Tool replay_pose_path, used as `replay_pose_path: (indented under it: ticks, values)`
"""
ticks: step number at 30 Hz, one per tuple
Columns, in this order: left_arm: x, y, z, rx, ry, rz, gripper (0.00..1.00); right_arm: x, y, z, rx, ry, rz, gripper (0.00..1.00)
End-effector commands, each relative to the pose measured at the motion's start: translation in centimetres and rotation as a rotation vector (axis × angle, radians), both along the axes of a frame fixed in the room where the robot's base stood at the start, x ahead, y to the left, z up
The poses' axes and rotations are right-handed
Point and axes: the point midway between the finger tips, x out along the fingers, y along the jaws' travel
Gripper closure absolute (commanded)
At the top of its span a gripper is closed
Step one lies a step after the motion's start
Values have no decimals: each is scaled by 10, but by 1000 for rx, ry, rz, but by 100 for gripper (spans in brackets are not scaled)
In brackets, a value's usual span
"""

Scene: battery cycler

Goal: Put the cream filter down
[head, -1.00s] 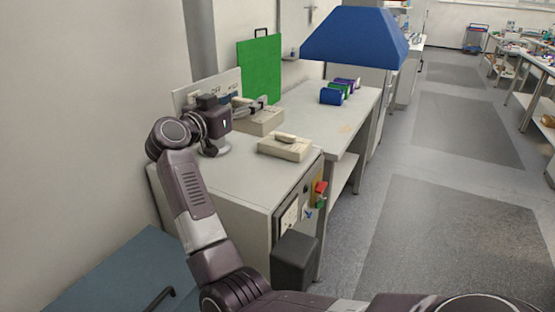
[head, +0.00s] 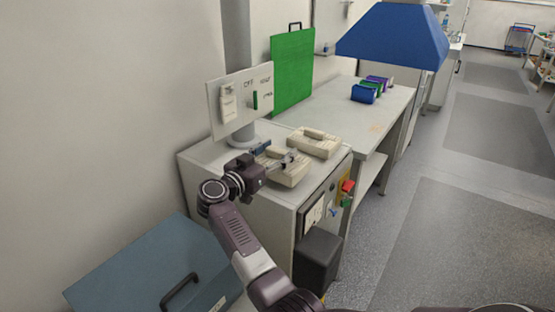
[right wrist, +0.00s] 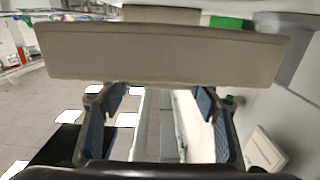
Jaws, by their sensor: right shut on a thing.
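In the right wrist view the filter (right wrist: 165,55) spans the picture just beyond the blue-padded fingers (right wrist: 160,103). I cannot tell whether its underside touches the cabinet top. A second, similar cream block (head: 318,146) lies on the cabinet top just behind and to the right of the held one. My left gripper is not in view.
A green panel (head: 292,70) leans at the back. A blue hood (head: 393,38) hangs above the bench (head: 335,95). A blue chest (head: 130,265) is at lower left.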

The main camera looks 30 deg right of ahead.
Motion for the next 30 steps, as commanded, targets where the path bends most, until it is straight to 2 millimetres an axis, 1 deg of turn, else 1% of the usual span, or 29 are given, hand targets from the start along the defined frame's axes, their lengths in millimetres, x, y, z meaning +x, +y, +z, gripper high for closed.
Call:
replay_pose_path:
  ticks: [1, 3, 6, 14, 18, 19, 23, 30]
  values:
    - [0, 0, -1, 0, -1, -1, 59, 0, 0, -9, -3, 5, 0, 75]
    - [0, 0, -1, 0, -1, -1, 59, 0, 0, -19, -3, 4, 0, 75]
    - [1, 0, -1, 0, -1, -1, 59, 0, 0, -26, -3, 1, -1, 75]
    - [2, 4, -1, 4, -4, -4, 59, 0, 0, -27, -2, -1, -1, 75]
    - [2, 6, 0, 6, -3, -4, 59, 0, 0, -31, -1, 1, -1, 75]
    - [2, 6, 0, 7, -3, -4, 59, 0, 0, -32, 1, 1, -1, 41]
    - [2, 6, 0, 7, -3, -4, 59, 0, 0, -32, 1, 1, -1, 27]
    - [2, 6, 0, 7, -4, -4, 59, 0, 0, -32, 1, 1, -1, 26]
